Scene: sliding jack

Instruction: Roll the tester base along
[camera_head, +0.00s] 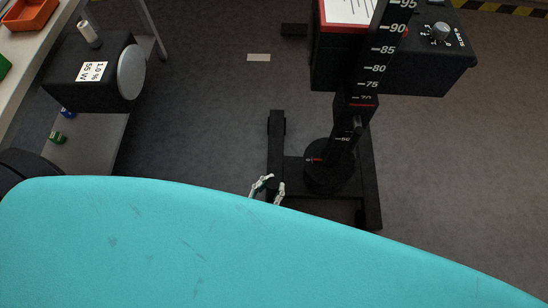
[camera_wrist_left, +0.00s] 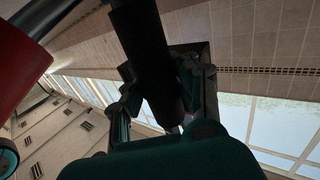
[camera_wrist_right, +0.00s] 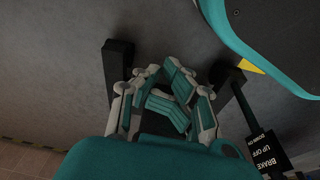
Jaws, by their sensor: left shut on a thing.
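The black tester stands on the floor. Its base (camera_head: 373,190) has long legs, and its column carries a white scale (camera_head: 372,68).
A black box with a knob (camera_head: 425,50) is at the tester's upper right. A shelf unit (camera_head: 95,145) at the left holds a black device with a round disc (camera_head: 130,72). Grey floor (camera_head: 205,130) is clear between shelf and tester. Yellow-black tape (camera_head: 500,8) runs at the back.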

